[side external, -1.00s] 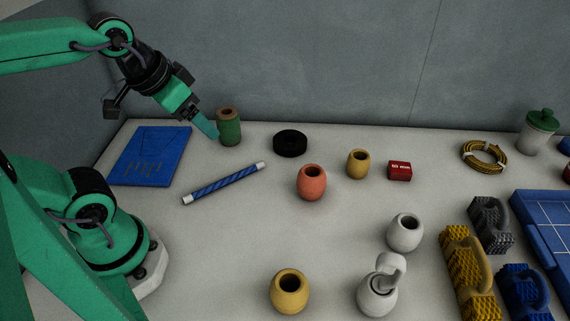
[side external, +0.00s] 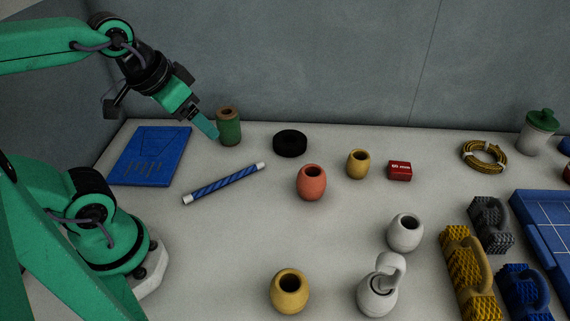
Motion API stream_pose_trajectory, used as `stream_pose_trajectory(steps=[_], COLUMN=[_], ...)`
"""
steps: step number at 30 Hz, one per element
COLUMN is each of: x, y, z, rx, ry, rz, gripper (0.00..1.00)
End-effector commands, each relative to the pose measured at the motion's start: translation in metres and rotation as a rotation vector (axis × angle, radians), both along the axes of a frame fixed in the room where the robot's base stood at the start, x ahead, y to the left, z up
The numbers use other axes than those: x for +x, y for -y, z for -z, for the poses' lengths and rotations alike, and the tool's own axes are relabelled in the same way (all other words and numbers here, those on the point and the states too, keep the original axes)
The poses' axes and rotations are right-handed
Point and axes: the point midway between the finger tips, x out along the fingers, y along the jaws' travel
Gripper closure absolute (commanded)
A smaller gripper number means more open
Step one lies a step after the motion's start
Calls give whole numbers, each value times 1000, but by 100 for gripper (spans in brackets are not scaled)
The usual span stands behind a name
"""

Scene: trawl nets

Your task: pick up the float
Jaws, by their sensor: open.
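Several rounded, barrel-shaped pieces with a hole in the top look like floats, and I cannot tell which one the task names. An orange-red one (side external: 310,186) stands mid-table, with a small yellow one (side external: 357,165) behind it to the right. A larger yellow one (side external: 290,294) stands at the front. A white one (side external: 404,235) stands to the right, and another white one (side external: 374,300) with a curved loop on top is in front of it. My gripper (side external: 212,132) is open above the back left of the table, close beside a green spool and apart from the barrel-shaped pieces.
The green spool (side external: 229,130), black ring (side external: 290,143) and red box (side external: 400,171) stand at the back. A blue striped rod (side external: 224,184) and blue folder (side external: 150,158) lie left. Brushes (side external: 468,275), a rope coil (side external: 484,158) and a blue tray (side external: 545,235) crowd the right.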

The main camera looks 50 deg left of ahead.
Motion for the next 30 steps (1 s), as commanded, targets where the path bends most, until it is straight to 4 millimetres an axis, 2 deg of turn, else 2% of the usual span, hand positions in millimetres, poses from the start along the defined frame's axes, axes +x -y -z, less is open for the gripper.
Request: stream_pose_trajectory(steps=[5, 8, 20, 26, 30], x=[0, 0, 2, 13, 24], y=[0, 0, 4, 21, 45], z=[0, 0, 1, 8, 18], rx=[0, 0, -9, -53, -98], ry=[0, 0, -8, -53, -108], rz=[0, 0, -3, -20, -48], gripper=[26, 11, 11, 11, 11])
